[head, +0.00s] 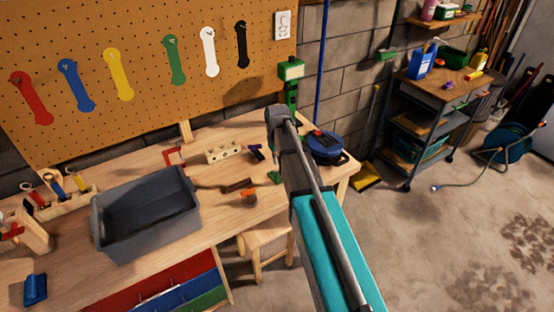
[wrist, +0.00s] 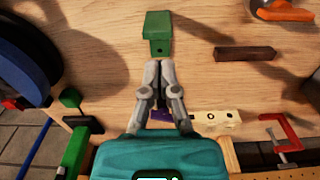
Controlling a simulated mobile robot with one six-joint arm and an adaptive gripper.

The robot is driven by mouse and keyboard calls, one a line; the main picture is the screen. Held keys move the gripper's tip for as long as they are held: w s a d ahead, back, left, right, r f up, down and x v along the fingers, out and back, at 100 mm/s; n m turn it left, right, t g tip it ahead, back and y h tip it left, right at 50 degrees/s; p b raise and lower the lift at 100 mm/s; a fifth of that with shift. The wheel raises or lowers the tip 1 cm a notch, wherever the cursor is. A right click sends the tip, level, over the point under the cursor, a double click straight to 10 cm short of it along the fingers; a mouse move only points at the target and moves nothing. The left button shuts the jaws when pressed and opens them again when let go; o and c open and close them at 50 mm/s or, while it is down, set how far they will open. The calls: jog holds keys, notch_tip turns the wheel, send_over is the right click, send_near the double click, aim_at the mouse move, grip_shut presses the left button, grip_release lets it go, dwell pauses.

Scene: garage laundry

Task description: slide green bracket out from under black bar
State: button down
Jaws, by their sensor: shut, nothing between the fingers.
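The green bracket (wrist: 157,25) lies on the wooden bench top, straight beyond my fingertips in the wrist view. A small hole shows in its near end. In the head view part of the green bracket (head: 274,177) shows beside my arm. The dark bar (wrist: 245,53), brownish black, lies to the right of the bracket in the wrist view, with bare wood between them. It also shows in the head view (head: 237,185). My gripper (wrist: 160,63) is shut and empty, its tips close to the bracket's near end; I cannot tell whether they touch.
A grey bin (head: 147,215) stands left on the bench. A pale block with holes (head: 223,151), a red clamp (head: 173,156), an orange tool (head: 248,196) and a blue round object (head: 323,145) are nearby. A stool (head: 264,244) stands at the front edge.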

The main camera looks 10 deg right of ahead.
jog(key=shift+r+p, duration=0.35)
jog(key=shift+r, duration=0.25)
jog(key=s+a+m, duration=0.2)
jog(key=s+m, duration=0.1)
jog(key=s, duration=1.7)
jog(key=shift+m, duration=0.3)
jog(key=shift+s+a, duration=0.1)
